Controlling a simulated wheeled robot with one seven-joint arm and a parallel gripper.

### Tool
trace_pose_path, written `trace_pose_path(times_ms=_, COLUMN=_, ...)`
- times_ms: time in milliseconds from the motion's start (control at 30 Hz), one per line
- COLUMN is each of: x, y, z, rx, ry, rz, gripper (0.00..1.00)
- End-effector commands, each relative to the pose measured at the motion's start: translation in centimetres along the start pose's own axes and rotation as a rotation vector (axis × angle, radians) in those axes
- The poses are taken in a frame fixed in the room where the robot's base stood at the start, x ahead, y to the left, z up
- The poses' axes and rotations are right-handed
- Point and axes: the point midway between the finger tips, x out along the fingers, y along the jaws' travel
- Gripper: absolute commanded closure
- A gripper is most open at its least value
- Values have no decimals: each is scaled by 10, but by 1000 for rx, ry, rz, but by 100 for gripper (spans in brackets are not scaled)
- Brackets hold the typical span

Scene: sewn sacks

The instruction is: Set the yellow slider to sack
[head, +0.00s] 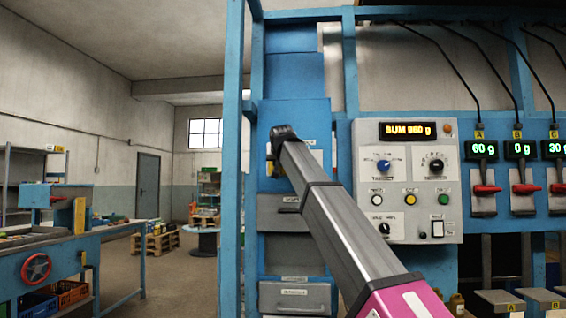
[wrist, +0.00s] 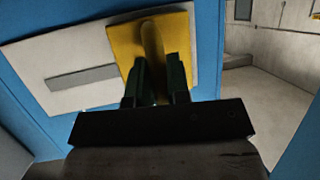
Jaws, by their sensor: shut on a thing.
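The yellow slider (wrist: 182,48) fills the upper middle of the wrist view. It is a yellow plate with a raised grip, set over a pale plate (wrist: 75,60) with a grey slot (wrist: 80,78). My gripper (wrist: 158,85) is shut on the slider's grip, one dark finger on each side. The slider is at the right end of the pale plate in the wrist view. Any lettering by the slot is not readable.
Below the slider are grey drawer fronts (head: 293,297). To the right stands a control panel (head: 407,180) with knobs and buttons, its display reading "SUM 960 g". Red-handled levers (head: 485,190) are beyond it. A workbench (head: 60,255) stands at the left, with open floor between.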

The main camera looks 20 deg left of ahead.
Motion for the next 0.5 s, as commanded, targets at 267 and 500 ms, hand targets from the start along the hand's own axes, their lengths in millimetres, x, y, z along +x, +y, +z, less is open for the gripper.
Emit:
trace_pose_path(times_ms=267, x=1, y=-4, z=-1, rx=1, ry=2, rz=-9, gripper=58)
trace_pose_path(times_ms=500, x=0, y=-3, z=-1, rx=1, ry=2, rz=-7, gripper=58)
